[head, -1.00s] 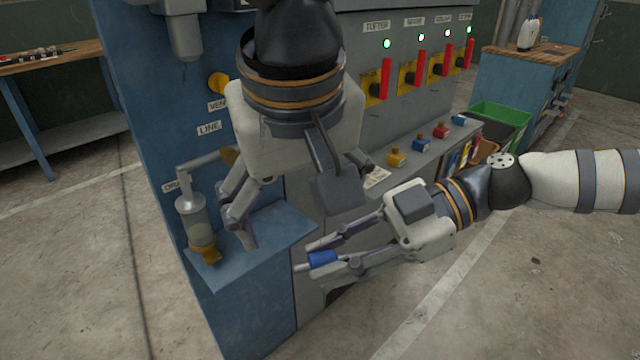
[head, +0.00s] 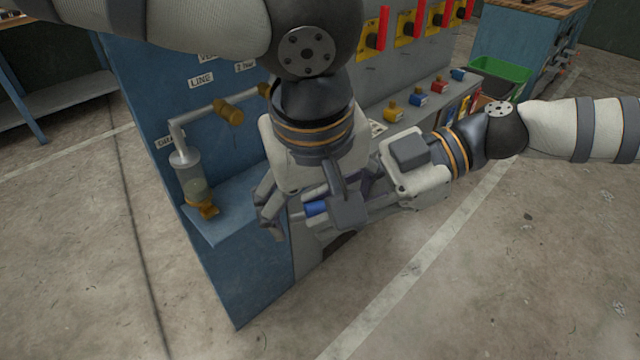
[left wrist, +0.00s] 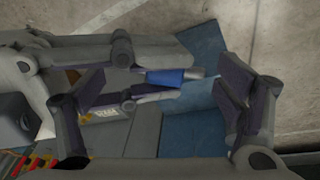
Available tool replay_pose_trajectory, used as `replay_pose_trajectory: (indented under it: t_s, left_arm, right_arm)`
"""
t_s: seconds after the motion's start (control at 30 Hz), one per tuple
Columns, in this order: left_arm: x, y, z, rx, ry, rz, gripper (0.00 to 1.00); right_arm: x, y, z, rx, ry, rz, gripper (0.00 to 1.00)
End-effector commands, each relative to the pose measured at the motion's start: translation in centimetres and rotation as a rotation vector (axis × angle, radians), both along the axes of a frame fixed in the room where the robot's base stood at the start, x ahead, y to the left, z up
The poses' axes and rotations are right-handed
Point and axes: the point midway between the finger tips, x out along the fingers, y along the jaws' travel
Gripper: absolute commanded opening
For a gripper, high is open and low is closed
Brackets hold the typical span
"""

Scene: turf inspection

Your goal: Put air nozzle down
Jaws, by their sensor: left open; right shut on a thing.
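The air nozzle (head: 316,208) has a blue body and a grey tip. It also shows in the left wrist view (left wrist: 166,77). My right gripper (head: 325,217) is shut on it from the right, its jaws partly hidden behind my left gripper. My left gripper (head: 308,214) is open, with its fingers apart on either side of the nozzle in the picture. In the left wrist view the nozzle lies between my open left fingers (left wrist: 163,92). I cannot tell whether they touch it.
A blue ledge (head: 235,203) juts from the machine beside the grippers. A clear bowl with a brass valve (head: 196,190) hangs over its left part. The front floor is clear.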

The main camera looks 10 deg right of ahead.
Motion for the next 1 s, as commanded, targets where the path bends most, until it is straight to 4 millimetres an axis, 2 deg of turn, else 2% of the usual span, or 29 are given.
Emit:
replay_pose_trajectory:
  t_s: [0.13, 0.4, 0.5, 0.63, 0.67, 0.73, 1.0]
  left_arm:
    - [-0.01, 0.00, 0.03, 0.000, 0.000, 0.000, 0.86]
    - [-0.02, -0.07, 0.05, -0.002, 0.000, 0.000, 0.26]
    - [-0.03, -0.14, 0.08, -0.005, 0.000, -0.002, 0.18]
    - [-0.04, -0.22, 0.11, -0.008, -0.001, -0.003, 0.17]
    - [-0.04, -0.22, 0.12, -0.008, -0.001, -0.003, 0.17]
    - [-0.03, -0.20, 0.12, -0.006, -0.001, -0.003, 0.17]
    - [-0.02, -0.07, 0.09, -0.003, -0.001, -0.001, 0.17]
  right_arm:
    - [0.00, 0.00, 0.03, 0.000, -0.001, 0.000, 0.00]
    - [-0.04, 0.04, 0.08, 0.001, 0.000, 0.001, 0.00]
    - [-0.08, 0.10, 0.12, 0.001, -0.001, 0.004, 0.00]
    - [-0.14, 0.15, 0.15, 0.002, 0.000, 0.005, 0.00]
    - [-0.15, 0.16, 0.15, 0.002, 0.000, 0.005, 0.31]
    - [-0.13, 0.14, 0.13, 0.002, 0.000, 0.005, 0.47]
    - [-0.04, 0.04, 0.05, 0.001, 0.000, 0.001, 0.48]
